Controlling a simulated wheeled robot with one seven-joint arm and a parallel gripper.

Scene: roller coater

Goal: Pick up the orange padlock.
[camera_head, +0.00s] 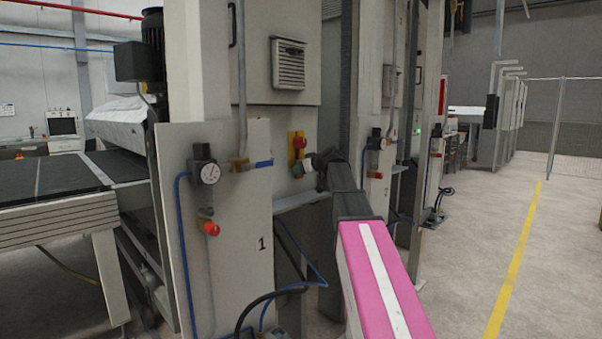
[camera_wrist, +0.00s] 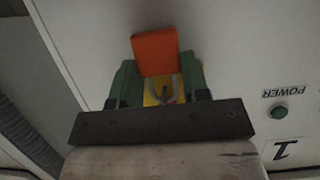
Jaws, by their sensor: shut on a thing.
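The orange padlock (camera_wrist: 155,53) shows in the wrist view, its body beyond my fingertips and its grey shackle pointing back toward the wrist. My gripper (camera_wrist: 159,80) is shut on it, with one green finger on each side. A yellow part (camera_wrist: 150,98) lies behind the shackle; I cannot tell whether the shackle still passes through it. In the head view my gripper (camera_head: 308,167) is at the pale machine panel, just below a red and yellow switch (camera_head: 298,146). I cannot make out the padlock there.
A conveyor (camera_head: 60,205) stands farther left. The floor at right (camera_head: 465,230) is clear.

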